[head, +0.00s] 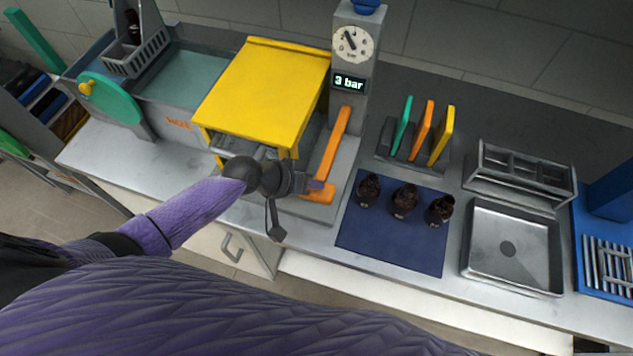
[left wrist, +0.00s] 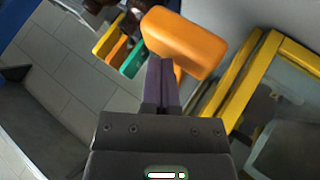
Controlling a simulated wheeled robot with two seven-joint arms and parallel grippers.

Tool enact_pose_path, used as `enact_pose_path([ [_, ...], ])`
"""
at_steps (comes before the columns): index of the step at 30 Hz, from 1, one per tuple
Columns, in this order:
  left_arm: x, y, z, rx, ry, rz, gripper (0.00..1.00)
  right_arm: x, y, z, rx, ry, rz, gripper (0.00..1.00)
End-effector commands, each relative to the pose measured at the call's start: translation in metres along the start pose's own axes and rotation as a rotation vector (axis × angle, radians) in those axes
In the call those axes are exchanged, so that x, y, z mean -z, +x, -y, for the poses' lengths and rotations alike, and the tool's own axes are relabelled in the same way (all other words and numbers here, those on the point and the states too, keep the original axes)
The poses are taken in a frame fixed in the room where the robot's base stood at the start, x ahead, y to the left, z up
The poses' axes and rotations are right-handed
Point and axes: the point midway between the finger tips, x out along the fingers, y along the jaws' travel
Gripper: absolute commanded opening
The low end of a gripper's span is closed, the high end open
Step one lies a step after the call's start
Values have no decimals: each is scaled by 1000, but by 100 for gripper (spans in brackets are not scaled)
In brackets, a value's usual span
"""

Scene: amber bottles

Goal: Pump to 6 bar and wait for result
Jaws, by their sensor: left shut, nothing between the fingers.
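The grey pump column (head: 358,50) stands at the back with a round dial gauge (head: 352,43) and a display (head: 349,83) that reads 3 bar. An orange lever (head: 335,143) rises in front of the column, beside the yellow cover (head: 265,88). My left gripper (head: 318,186) is shut and empty at the lower end of the orange lever. In the left wrist view its closed fingers (left wrist: 161,85) point at the orange lever end (left wrist: 182,42); whether they touch it I cannot tell. My right gripper is in neither view.
A blue mat (head: 390,247) with three dark amber bottles (head: 404,200) lies to the right. Behind it stands a rack with green, orange and yellow plates (head: 421,131). A steel tray (head: 512,247) is farther right. A green wheel (head: 112,104) and basin (head: 180,80) are at left.

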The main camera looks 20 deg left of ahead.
Motion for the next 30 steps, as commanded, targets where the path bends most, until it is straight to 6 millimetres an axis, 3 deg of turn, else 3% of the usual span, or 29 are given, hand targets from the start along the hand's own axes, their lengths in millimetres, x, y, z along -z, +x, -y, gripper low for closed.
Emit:
enact_pose_path([
  [30,-7,9,6,0,0,1,0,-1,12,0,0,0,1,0],
])
